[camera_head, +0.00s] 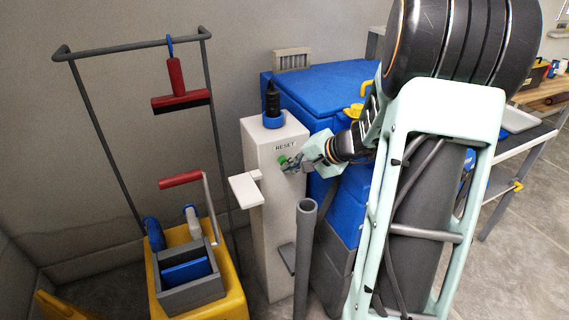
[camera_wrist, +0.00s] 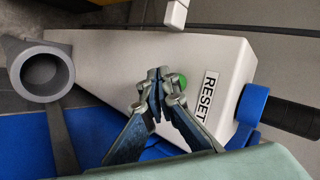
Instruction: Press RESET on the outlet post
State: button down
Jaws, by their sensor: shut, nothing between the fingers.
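The white outlet post (camera_head: 262,235) stands in the middle of the head view, with a RESET label (camera_head: 285,146) near the top of its front face. A green button (camera_head: 284,161) sits just below the label. In the wrist view the green button (camera_wrist: 179,81) shows beside the RESET label (camera_wrist: 208,97), partly covered by a finger. My gripper (camera_head: 289,166) is shut and empty, its fingertips (camera_wrist: 160,76) right at the button. I cannot tell whether they touch it.
A grey pipe (camera_head: 305,245) rises in front of the post. A white ledge (camera_head: 245,188) juts from its left side. A blue cup with a black bottle (camera_head: 272,98) is on top. A blue bin (camera_head: 335,95) stands behind, and a yellow mop cart (camera_head: 205,305) at left.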

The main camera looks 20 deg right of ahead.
jog(key=shift+w, duration=0.45)
dwell(0.5)
jog(key=shift+s, duration=0.1)
jog(key=shift+s+b, duration=0.7)
jog(key=shift+s, duration=0.15)
jog(key=shift+s+d+b, duration=0.15)
jog(key=shift+s+b, duration=0.85)
jog(key=shift+s, duration=1.5)
